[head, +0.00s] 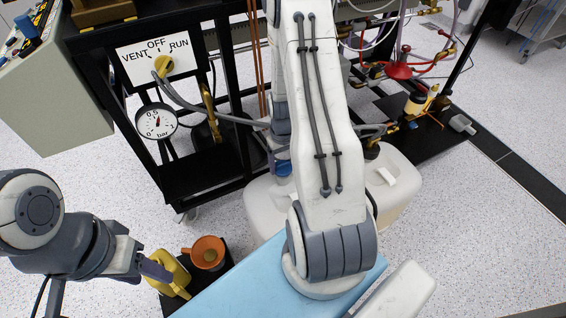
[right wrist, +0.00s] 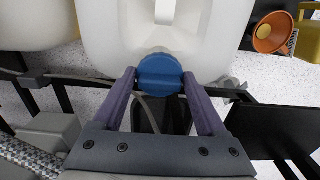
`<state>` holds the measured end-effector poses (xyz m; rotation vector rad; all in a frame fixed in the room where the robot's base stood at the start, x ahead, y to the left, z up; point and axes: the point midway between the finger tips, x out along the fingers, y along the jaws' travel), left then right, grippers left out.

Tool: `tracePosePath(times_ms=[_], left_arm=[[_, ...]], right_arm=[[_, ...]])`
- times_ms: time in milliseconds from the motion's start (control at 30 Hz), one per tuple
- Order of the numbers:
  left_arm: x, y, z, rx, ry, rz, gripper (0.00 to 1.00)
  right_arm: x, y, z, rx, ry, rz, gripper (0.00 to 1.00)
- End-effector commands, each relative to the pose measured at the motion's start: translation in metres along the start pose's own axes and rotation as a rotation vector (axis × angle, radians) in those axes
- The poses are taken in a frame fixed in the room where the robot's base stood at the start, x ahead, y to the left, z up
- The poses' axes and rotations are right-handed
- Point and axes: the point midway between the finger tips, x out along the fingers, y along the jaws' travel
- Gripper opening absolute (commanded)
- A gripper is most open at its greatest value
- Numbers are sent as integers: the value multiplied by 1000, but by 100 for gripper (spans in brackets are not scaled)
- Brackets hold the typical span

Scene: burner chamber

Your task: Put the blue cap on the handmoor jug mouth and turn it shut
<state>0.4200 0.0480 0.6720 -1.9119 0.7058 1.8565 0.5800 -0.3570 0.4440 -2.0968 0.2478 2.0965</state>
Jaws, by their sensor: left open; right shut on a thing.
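A blue cap (right wrist: 160,74) sits between the two purple fingers of my right gripper (right wrist: 160,82), which is shut on it. The cap is at the neck end of a white jug (right wrist: 212,30) and covers the place of its mouth; I cannot tell whether it is seated or threaded. In the head view the cap (head: 283,168) shows beside my right arm, above the left white jug (head: 262,208). My right arm hides part of that jug. No name is readable on it. My left gripper (head: 160,268) is open at the lower left, beside a yellow can.
A second white jug (head: 398,190) stands to the right. An orange funnel (head: 207,250) and the yellow can (head: 172,275) stand on a dark stand at the lower left. A black frame with a gauge (head: 156,121) and a VENT/OFF/RUN valve (head: 163,64) rises behind. A light blue surface (head: 235,290) lies in front.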

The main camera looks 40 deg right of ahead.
Motion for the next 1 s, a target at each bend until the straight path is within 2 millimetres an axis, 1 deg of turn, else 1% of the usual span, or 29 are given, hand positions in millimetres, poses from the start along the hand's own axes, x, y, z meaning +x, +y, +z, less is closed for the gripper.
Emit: tracePosePath(times_ms=[667,700,767,1000], left_arm=[[14,-1,1,0,0,0,52],[14,-1,1,0,0,0,52],[13,-1,1,0,0,0,52],[12,-1,1,0,0,0,52]], right_arm=[[22,0,0,0,0,0,0],[22,0,0,0,0,0,78],[21,0,0,0,0,0,100],[20,0,0,0,0,0,100]])
